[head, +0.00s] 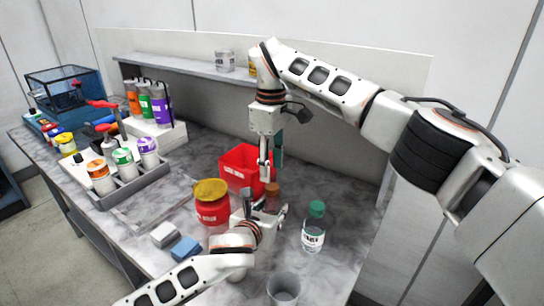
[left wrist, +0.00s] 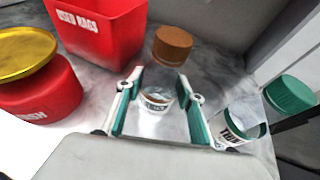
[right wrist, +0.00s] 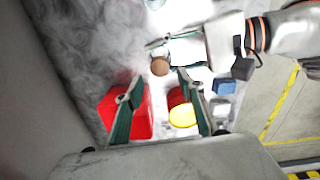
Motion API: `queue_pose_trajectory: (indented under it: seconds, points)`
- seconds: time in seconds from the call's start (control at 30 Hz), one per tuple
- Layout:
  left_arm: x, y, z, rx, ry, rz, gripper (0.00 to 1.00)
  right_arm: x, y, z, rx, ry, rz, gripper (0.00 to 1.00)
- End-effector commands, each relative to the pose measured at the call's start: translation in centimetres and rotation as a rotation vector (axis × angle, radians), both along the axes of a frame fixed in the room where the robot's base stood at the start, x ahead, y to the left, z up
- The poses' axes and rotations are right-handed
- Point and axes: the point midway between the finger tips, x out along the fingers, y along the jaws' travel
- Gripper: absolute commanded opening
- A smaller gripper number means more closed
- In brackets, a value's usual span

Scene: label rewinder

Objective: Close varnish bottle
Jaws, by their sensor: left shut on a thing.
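A small clear bottle with a label (left wrist: 156,102) stands between the fingers of my left gripper (head: 280,212). In the left wrist view (left wrist: 158,112) these fingers are shut on its body. A brown cap (head: 272,190) sits at its top, also seen in the left wrist view (left wrist: 172,45) and from above in the right wrist view (right wrist: 160,67). I cannot tell whether the cap is tight. My right gripper (head: 266,172) points down above and beside the cap. Its fingers (right wrist: 160,92) are apart and empty in the right wrist view.
A red used-rags bin (head: 242,165) stands behind the bottle, and a red jar with a gold lid (head: 212,208) to its left. A green-capped bottle (head: 313,232) stands right. A clear cup (head: 283,288) is in front. Sponge-like blocks (head: 186,248) lie at front left.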

Motion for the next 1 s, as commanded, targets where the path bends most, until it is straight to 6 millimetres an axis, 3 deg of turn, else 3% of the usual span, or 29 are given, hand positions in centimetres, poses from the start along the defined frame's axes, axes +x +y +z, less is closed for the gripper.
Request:
queue_pose_trajectory:
  seconds: [1.0]
  points:
    - [0.0,0.0,-0.1,0.001,0.002,0.0,0.0,-0.1,0.0,1.4,-0.003,0.005,1.897,0.39]
